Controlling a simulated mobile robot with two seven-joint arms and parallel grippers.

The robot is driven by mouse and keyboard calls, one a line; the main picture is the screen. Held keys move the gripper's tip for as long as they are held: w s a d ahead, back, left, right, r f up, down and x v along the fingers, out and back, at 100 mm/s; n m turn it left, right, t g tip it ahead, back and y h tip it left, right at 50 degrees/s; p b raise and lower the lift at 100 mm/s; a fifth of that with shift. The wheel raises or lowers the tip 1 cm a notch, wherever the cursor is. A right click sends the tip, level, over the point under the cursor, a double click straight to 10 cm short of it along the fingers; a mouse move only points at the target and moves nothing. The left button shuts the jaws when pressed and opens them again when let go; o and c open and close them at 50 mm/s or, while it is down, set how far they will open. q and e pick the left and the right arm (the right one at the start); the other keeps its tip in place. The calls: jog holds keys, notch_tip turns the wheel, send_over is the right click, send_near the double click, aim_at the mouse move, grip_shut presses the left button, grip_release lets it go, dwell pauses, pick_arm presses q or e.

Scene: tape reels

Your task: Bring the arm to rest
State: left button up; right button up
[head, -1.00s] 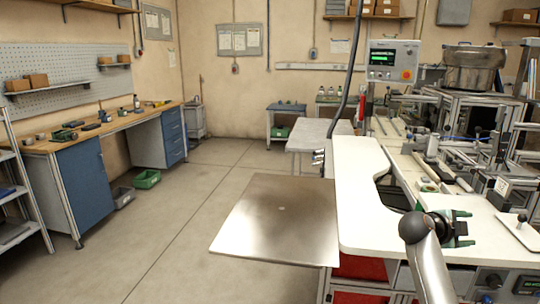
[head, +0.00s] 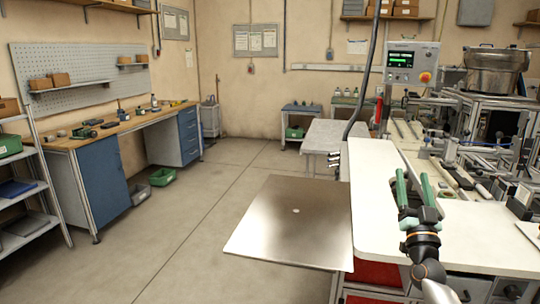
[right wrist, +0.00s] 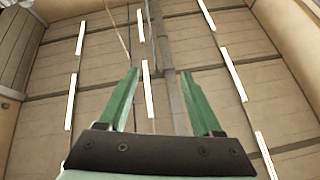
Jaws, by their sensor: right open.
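My right gripper (head: 415,187) has green fingers and a dark body, and it is raised in front of the white worktop at the right of the head view. Its fingers point up and away from me, apart, with nothing between them. The right wrist view shows the same open fingers (right wrist: 160,100) against the ceiling and its light strips. My left gripper is not in the head view.
The white worktop (head: 372,215) of the machine bench lies behind and beside my right gripper. A bare metal plate (head: 290,225) juts out to its left. A control box (head: 411,63) stands behind.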

jog(key=w+a+f+n+g+y, duration=0.1)
jog(key=w+f+n+g+y, duration=0.1)
jog(key=f+n+g, duration=0.35)
jog(key=w+f+n+g+y, duration=0.2)
jog(key=f, duration=0.6)
jog(key=s+a+f+g, duration=0.1)
jog(key=s+a+f, duration=0.15)
jog(key=f, duration=0.25)
jog(key=s+a+f+y, duration=0.1)
jog(key=s+a+f, duration=0.1)
jog(key=s+f, duration=0.15)
jog(key=s+a+f+g, duration=0.1)
jog(key=s+a+f, duration=0.1)
jog(key=f, duration=0.3)
jog(key=s+a+f+g+y, duration=0.1)
jog(key=s+a+f, duration=0.3)
jog(key=s, duration=0.7)
jog(key=s+a+f+g+y, duration=0.1)
jog(key=s+a+f, duration=0.3)
jog(key=s+f, duration=0.4)
jog(key=s+a+f+g+y, duration=0.1)
jog(key=s+a+f+g, duration=0.2)
jog(key=s, duration=1.1)
notch_tip(320, 180, down, 4)
jog(key=shift+a+r+m, duration=0.1)
jog(key=shift+a+m, duration=0.25)
jog(key=shift+a, duration=0.6)
